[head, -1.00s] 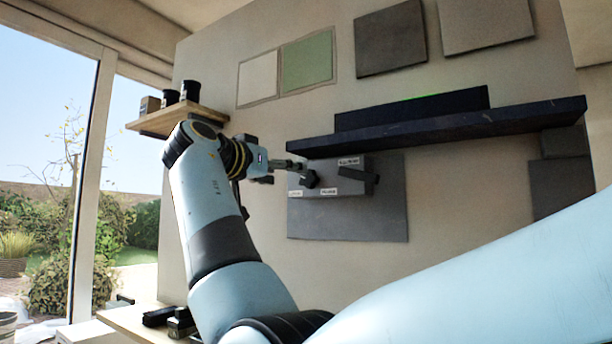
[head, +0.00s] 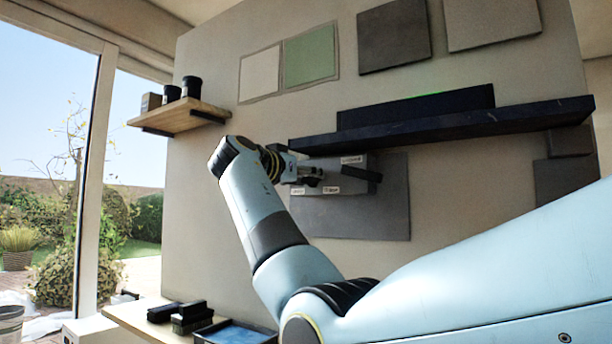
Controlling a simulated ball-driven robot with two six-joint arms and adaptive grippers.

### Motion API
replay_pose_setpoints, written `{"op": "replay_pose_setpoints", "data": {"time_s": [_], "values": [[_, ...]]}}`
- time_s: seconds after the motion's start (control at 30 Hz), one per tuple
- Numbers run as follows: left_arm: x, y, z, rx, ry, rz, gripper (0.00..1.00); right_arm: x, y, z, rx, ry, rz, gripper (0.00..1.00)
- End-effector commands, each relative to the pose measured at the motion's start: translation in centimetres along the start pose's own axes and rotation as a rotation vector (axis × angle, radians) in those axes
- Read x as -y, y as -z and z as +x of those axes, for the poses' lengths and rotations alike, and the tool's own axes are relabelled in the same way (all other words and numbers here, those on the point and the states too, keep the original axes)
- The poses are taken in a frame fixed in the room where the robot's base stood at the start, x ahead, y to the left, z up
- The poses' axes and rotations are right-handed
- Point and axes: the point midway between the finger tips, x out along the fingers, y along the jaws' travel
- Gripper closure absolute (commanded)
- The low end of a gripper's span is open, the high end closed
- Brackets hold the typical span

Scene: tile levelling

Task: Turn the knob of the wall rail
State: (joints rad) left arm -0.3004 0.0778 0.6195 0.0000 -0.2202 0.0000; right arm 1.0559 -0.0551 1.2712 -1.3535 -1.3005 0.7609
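The wall rail (head: 450,123) is a long dark bar across the wall. Under its left part is a grey box (head: 330,171) with small white labels and a dark lever (head: 362,173) at its right. A dark knob was visible on the left of this box; my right gripper (head: 312,181) is now at that spot and largely covers it. The fingers are small and dark here, so I cannot tell whether they are open, shut or touching the knob. My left gripper is not in view.
A black box (head: 415,107) with a green line sits above the rail. A wooden shelf (head: 180,118) with dark jars is at the left. Below, a table (head: 135,318) holds black brushes (head: 190,318) and a blue tray (head: 236,334). Flat panels hang above.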

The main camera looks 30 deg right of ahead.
Motion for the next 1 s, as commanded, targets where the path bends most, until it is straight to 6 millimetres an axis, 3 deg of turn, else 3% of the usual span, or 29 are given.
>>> {"op": "replay_pose_setpoints", "data": {"time_s": [0.03,0.2,0.37,0.67,0.97,1.0], "values": [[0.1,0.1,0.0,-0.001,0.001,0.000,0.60,0.0,0.0,0.0,0.000,0.001,0.000,0.68],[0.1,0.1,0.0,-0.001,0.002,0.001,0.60,0.0,0.0,0.0,0.000,0.001,0.000,0.90],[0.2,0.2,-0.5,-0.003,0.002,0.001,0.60,0.1,0.2,0.0,0.000,0.001,-0.059,0.91],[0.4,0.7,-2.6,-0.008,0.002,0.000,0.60,0.2,0.2,0.0,0.000,0.002,-0.394,0.91],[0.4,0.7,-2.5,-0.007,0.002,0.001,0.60,0.2,0.0,0.0,-0.001,0.002,-0.421,0.91],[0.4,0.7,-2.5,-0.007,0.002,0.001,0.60,0.2,0.0,0.0,-0.001,0.002,-0.421,0.57]]}}
